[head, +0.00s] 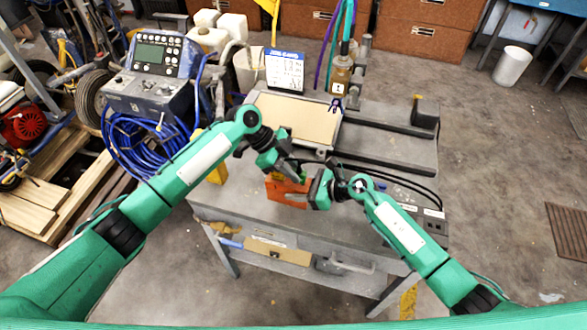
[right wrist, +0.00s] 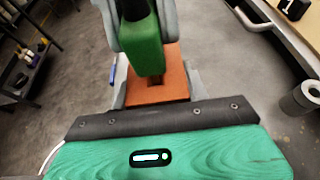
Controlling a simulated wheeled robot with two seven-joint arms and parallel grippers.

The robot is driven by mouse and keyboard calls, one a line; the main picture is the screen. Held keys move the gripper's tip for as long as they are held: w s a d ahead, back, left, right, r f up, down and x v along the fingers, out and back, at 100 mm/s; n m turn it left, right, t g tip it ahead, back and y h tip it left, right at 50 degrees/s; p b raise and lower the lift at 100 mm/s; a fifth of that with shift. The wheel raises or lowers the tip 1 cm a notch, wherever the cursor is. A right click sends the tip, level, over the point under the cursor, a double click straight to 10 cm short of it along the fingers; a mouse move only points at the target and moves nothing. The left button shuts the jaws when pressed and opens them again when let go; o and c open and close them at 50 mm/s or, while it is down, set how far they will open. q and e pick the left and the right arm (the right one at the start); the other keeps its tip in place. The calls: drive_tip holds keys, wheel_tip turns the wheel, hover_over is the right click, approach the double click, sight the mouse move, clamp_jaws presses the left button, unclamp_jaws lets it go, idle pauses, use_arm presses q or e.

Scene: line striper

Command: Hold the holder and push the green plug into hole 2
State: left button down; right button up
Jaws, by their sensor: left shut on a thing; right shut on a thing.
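The orange holder (head: 284,193) sits at the front of the grey workbench in the head view. It shows in the right wrist view (right wrist: 175,88) between the grey fingers of my right gripper (head: 318,192), which is shut on it. The green plug (right wrist: 148,50) is in the right wrist view, over the holder. My left gripper (head: 288,172) is shut on the plug from above. A dark opening shows in the holder by the plug's lower end. I cannot tell which hole it is or whether the plug's tip is inside. In the head view the grippers largely hide the plug.
A tan panel (head: 292,122) lies on the bench behind the grippers. A small bottle (head: 340,88) and a white calendar-like sign (head: 285,70) stand at the back. Black cables (head: 385,172) cross the bench on the right. Blue coiled hose (head: 140,145) lies left.

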use_arm(q)
drive_tip(key=shift+s, duration=0.15)
drive_tip(key=shift+r, duration=0.6)
drive_tip(key=c, duration=0.9)
unclamp_jaws()
drive_tip(key=shift+r, duration=0.1)
drive_tip(key=shift+v, duration=3.5)
drive_tip(key=shift+d, duration=0.1)
